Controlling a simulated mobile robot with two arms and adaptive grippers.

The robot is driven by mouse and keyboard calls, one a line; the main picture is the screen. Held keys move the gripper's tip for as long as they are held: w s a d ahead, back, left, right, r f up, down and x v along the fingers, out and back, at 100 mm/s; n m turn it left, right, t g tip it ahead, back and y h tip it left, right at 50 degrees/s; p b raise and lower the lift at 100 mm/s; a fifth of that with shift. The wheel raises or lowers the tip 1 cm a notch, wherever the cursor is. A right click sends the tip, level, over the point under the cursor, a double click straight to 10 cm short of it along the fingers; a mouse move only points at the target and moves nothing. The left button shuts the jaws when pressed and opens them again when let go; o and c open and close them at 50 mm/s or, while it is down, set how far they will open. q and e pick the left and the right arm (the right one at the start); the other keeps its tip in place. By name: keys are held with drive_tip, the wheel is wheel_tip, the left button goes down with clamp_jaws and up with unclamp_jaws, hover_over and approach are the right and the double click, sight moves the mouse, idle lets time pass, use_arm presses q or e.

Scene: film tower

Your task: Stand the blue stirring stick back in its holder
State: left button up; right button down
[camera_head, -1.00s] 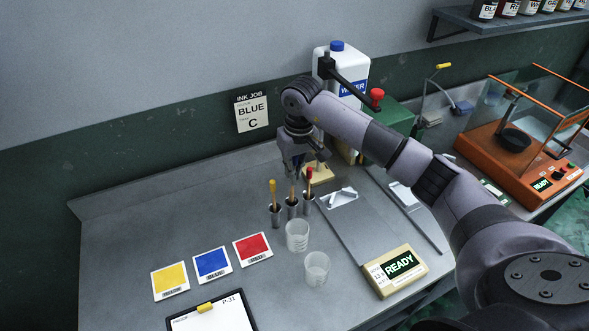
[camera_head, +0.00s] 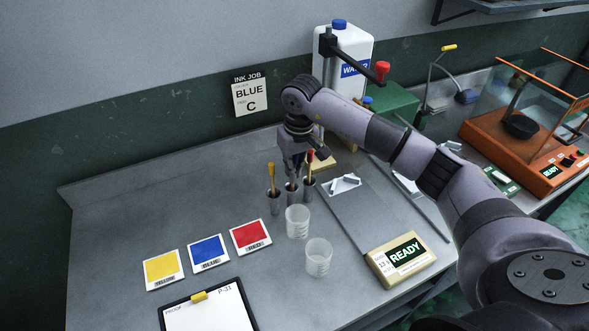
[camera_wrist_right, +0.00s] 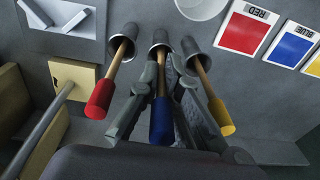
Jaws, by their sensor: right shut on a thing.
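The blue-handled stirring stick (camera_wrist_right: 161,120) is between the fingers of my right gripper (camera_wrist_right: 165,88), which is shut on it. In the wrist view its wooden shaft reaches into the mouth of the middle metal cup (camera_wrist_right: 161,39); how deep the end sits is hidden. In the head view my right gripper (camera_head: 293,170) is low over the middle cup (camera_head: 292,191), and it hides most of the blue stick. The yellow stick (camera_head: 271,177) stands in the left cup (camera_head: 273,204) and the red stick (camera_head: 308,166) in the right cup (camera_head: 309,187). My left gripper is out of view.
Two clear beakers (camera_head: 297,222) (camera_head: 318,257) stand just in front of the cups. Yellow, blue and red cards (camera_head: 208,252) and a clipboard (camera_head: 207,310) lie left of them. A scale reading READY (camera_head: 400,260) is at right. A white water container (camera_head: 341,60) stands behind.

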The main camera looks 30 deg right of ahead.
drive_tip(key=c, duration=1.7)
unclamp_jaws()
drive_tip(key=shift+r, duration=0.1)
drive_tip(key=r, duration=1.2)
drive_tip(key=shift+s+d, duration=0.25)
drive_tip(key=shift+s, duration=0.15)
drive_tip(key=shift+f, duration=0.15)
